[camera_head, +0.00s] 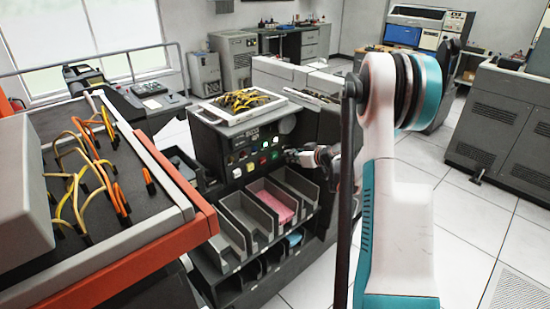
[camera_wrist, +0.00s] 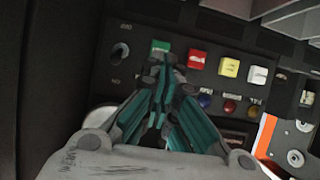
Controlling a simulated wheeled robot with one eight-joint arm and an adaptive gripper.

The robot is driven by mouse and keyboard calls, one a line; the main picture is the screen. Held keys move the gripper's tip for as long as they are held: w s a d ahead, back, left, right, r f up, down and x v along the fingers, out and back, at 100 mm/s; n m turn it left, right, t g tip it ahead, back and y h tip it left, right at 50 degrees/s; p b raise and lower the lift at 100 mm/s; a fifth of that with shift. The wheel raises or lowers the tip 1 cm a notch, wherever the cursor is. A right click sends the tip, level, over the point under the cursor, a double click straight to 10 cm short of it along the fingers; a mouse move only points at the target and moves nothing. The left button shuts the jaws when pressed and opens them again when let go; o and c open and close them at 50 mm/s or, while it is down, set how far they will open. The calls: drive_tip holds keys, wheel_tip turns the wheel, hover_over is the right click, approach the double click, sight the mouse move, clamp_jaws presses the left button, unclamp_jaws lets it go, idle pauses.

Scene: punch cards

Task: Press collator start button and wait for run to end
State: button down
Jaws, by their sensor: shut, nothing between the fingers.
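The collator (camera_head: 205,142) is a dark machine with a row of coloured buttons on its front panel. In the wrist view the panel shows a green button (camera_wrist: 159,46), a red button (camera_wrist: 196,60), a yellow button (camera_wrist: 229,67) and a white button (camera_wrist: 258,74). My gripper (camera_wrist: 167,62) is shut and empty, its fingertips overlapping the lower edge of the green button. I cannot tell whether they touch it. In the head view my gripper (camera_head: 291,156) is at the panel's right end, by the green button (camera_head: 275,155). The button labels are too small to read.
Card bins stand below the panel, one with pink cards (camera_head: 281,204). A plugboard (camera_head: 240,104) with yellow wires tops the collator. An orange-edged machine (camera_head: 120,265) fills the left foreground. A grey cabinet (camera_head: 497,125) stands right.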

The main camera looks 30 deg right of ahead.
sight(275, 156)
drive_tip(key=b+x, duration=0.1)
drive_tip(key=x, duration=0.4)
drive_tip(key=shift+w+f, duration=0.2)
drive_tip(key=shift+w, duration=0.1)
drive_tip(key=shift+w+a+f+b, duration=0.1)
drive_tip(key=shift+w+b, duration=0.1)
drive_tip(key=shift+w, duration=0.1)
drive_tip(key=shift+w+f+b, duration=0.15)
drive_tip(key=shift+w+b, duration=0.05)
drive_tip(key=shift+w, duration=0.3)
drive_tip(key=s+f+p+v, duration=0.1)
drive_tip(key=f+v, duration=0.1)
drive_tip(key=v, duration=1.4)
drive_tip(key=shift+s, duration=0.35)
drive_tip(key=s+d+b, duration=0.2)
drive_tip(key=s+d, duration=0.1)
drive_tip(key=s, duration=1.8)
drive_tip(key=shift+s, duration=0.4)
drive_tip(key=shift+d, duration=0.1)
